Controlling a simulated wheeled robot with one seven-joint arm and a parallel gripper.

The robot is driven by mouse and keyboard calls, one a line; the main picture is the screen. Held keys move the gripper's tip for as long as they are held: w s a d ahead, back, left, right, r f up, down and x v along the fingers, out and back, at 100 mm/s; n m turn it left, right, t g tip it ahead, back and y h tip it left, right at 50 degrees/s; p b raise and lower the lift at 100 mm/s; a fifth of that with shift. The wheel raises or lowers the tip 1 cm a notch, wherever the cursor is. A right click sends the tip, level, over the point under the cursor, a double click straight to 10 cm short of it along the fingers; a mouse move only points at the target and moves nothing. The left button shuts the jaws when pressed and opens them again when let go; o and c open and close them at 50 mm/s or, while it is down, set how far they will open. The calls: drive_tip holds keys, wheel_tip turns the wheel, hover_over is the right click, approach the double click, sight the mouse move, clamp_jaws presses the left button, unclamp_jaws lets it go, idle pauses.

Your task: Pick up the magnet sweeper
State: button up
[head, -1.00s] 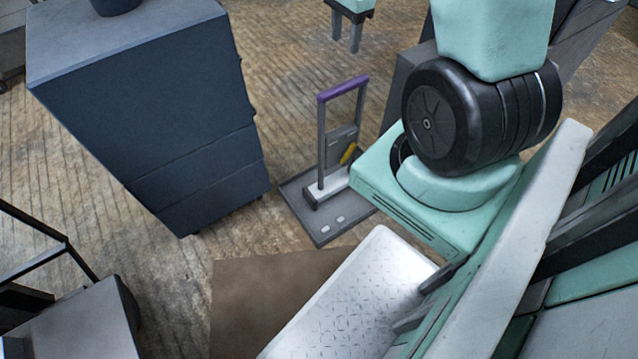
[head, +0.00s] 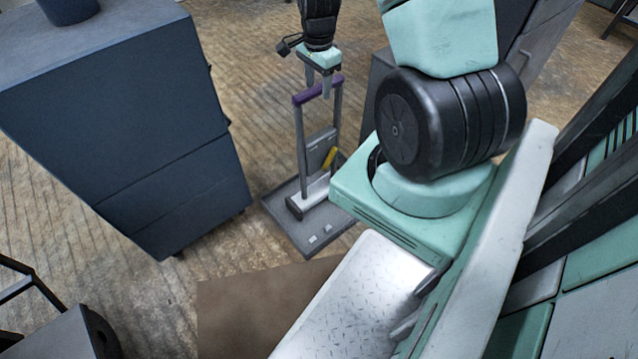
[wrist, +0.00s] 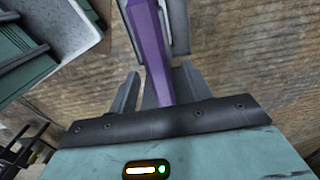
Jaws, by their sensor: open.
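The magnet sweeper stands upright, with a purple handle bar (head: 304,96), two grey uprights and a pale grey base bar (head: 311,196). It stands on a flat grey tray (head: 318,238) on the floor. My gripper (head: 319,85) is open at the handle bar, coming from above. In the wrist view the purple handle (wrist: 153,55) runs between the two open fingers of my gripper (wrist: 157,88). I cannot tell whether either finger touches it. The right end of the handle is partly behind a finger in the head view.
A dark blue cabinet (head: 110,130) stands to the left of the tray, with a strip of bare floor between. A grey cabinet (head: 383,70) stands behind my arm on the right. A brown mat (head: 245,310) lies in front. A yellow piece (head: 330,157) shows by the sweeper.

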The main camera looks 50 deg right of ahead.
sight(319, 96)
wheel_tip(319, 96, down, 4)
drive_tip(key=shift+d+b, duration=0.15)
drive_tip(key=shift+b, duration=0.45)
drive_tip(key=shift+f, duration=0.2)
clamp_jaws()
